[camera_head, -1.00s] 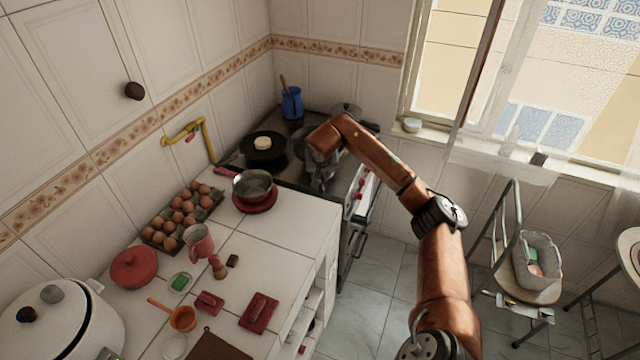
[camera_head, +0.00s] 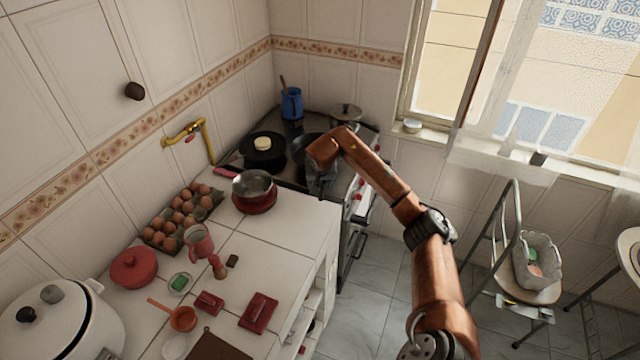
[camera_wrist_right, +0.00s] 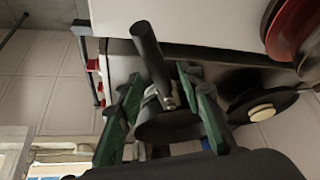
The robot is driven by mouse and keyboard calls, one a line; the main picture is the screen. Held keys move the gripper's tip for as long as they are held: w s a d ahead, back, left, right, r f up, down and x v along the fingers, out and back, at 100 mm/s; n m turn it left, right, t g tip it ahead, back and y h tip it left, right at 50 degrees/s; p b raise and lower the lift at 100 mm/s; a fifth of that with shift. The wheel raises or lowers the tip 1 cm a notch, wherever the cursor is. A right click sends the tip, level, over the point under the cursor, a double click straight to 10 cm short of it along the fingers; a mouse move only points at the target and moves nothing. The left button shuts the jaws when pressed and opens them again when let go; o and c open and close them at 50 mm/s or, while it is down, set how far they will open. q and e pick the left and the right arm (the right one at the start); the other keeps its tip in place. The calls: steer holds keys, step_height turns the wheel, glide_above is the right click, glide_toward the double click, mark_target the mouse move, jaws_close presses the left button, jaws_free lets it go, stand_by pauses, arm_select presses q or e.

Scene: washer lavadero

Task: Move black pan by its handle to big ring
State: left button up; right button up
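The black pan (camera_head: 302,148) sits on the right part of the stovetop, partly hidden by my right arm in the head view. In the right wrist view the black pan (camera_wrist_right: 165,128) shows with its dark handle (camera_wrist_right: 147,48) pointing up in the picture. My right gripper (camera_head: 320,180) is over the front of the stove. In the wrist view its green fingers (camera_wrist_right: 160,78) are apart, one on each side of the handle, with gaps visible. I cannot tell which ring is the big one. My left gripper is not in view.
Another black pan (camera_head: 262,158) with a pale round piece stands left on the stove. A blue jug (camera_head: 292,104) and a lidded pot (camera_head: 346,113) stand at the back. A saucepan (camera_head: 253,185) is on the nearby counter. Eggs (camera_head: 180,208) and red items lie nearer.

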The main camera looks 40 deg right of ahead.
steer(key=v, duration=1.2)
steer(key=shift+p, duration=0.3)
